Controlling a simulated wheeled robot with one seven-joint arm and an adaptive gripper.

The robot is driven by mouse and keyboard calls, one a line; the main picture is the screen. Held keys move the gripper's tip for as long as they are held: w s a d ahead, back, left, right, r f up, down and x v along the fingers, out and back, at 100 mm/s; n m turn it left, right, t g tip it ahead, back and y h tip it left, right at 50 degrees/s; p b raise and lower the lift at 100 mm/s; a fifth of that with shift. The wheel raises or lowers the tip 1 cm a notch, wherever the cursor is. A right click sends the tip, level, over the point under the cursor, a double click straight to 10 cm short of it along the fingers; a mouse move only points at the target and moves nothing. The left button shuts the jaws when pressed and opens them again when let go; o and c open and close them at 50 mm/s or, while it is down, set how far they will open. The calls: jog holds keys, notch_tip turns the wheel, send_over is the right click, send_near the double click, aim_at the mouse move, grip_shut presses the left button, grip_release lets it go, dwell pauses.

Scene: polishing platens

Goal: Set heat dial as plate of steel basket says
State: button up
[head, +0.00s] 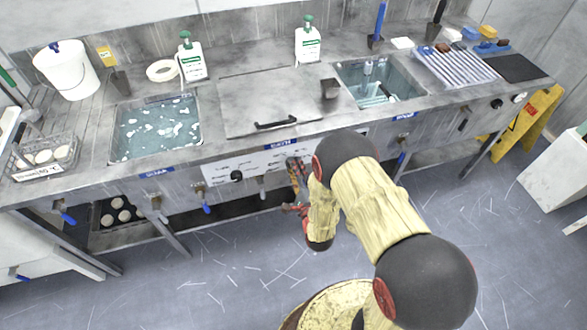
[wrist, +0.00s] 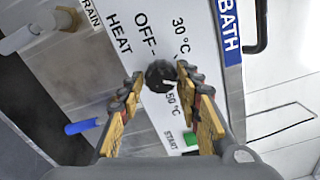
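The black heat dial (wrist: 160,75) is on a white panel marked HEAT, OFF, 30 °C and 50 °C in the wrist view. A small pale mark shows on its right side; I cannot tell exactly which setting it points at. My gripper (wrist: 159,80) has one finger on each side of the dial, around it and apart; firm contact does not show. In the head view my gripper (head: 294,190) is at the front panel, with the dial hidden there. The steel basket (head: 62,145) stands at the far left of the counter. Its white plate (head: 38,171) is too small to read surely.
A green START button (wrist: 190,138) is beside the dial. A blue-handled lever (wrist: 85,125) and a grey pipe (wrist: 30,35) are nearby. Above the panel is a closed steel lid (head: 268,98), between two water-filled sinks.

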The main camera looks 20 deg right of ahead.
jog(key=o, duration=0.3)
jog(key=s, duration=0.7)
jog(key=shift+s, duration=0.25)
dwell(0.5)
